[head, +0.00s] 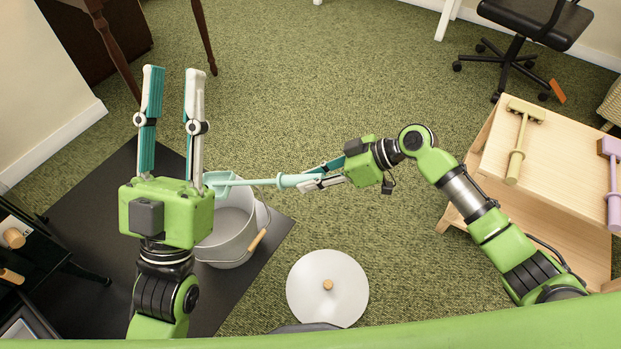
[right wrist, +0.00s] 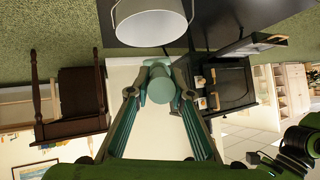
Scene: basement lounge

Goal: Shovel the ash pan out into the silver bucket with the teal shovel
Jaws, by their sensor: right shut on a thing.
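The teal shovel (head: 262,182) is held level in my right gripper (head: 314,178), which is shut on its handle. Its scoop (head: 217,178) points left, over the far rim of the silver bucket (head: 228,252), and is partly hidden by my left gripper (head: 174,75). I cannot tell whether the scoop holds ash. The left gripper is open and empty, fingers upward in the head view. In the right wrist view the shovel's handle end (right wrist: 160,88) sits between the fingers, with the bucket (right wrist: 151,27) beyond. A grey-rimmed box (head: 25,330) at lower left may be the ash pan.
The bucket stands on a dark mat (head: 92,215). A round white lid (head: 327,275) lies on the green carpet. A black stove (head: 40,262) stands at left.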

